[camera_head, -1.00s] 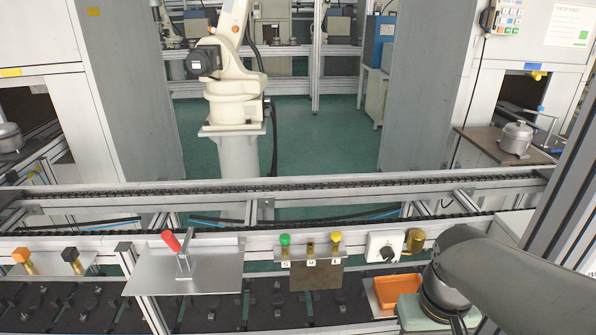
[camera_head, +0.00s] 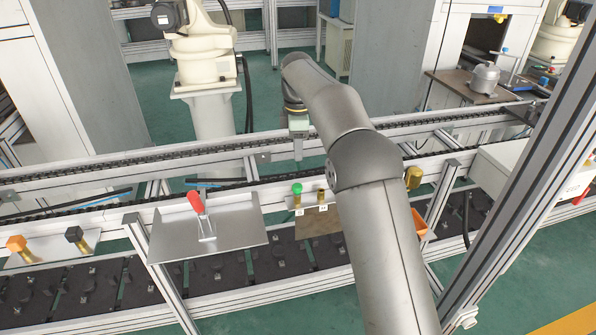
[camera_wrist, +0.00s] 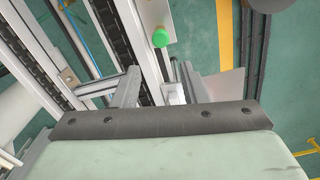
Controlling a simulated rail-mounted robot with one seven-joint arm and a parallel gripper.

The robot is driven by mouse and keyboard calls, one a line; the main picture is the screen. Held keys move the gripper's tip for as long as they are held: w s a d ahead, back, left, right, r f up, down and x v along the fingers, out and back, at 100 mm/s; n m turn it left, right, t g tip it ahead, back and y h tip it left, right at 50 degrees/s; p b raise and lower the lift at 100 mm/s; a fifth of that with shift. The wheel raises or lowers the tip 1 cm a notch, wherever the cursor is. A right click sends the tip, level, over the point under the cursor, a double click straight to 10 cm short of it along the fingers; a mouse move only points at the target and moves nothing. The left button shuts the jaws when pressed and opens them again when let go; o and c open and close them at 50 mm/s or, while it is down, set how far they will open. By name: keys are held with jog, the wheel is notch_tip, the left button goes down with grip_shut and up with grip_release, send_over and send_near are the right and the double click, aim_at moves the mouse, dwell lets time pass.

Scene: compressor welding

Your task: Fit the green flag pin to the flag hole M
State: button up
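The green flag pin (camera_head: 297,188) stands upright at the position labelled S on the flag bracket. It also shows in the wrist view (camera_wrist: 160,38), beyond my fingers. The flag hole M (camera_head: 322,196) is the brass socket just right of it, with an M label below. My gripper (camera_head: 298,150) points down over the rails behind the bracket, above and apart from the green pin. In the wrist view my gripper (camera_wrist: 149,92) shows two fingers with a gap and nothing held between them. My arm hides the L position.
A plate with a red-handled clamp (camera_head: 196,203) is left of the bracket. Orange (camera_head: 16,243) and black (camera_head: 74,234) pins stand farther left. An orange tray (camera_head: 420,224) is partly behind my arm. The conveyor rail (camera_head: 120,165) runs behind.

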aim_at(298, 185)
notch_tip(298, 185, down, 16)
jog(key=shift+p, duration=0.55)
grip_shut()
jog(key=c, duration=0.6)
grip_release()
grip_shut()
jog(key=shift+r, duration=0.1)
jog(key=shift+r, duration=0.3)
jog(key=shift+r+p, duration=1.75)
jog(key=shift+r, duration=0.85)
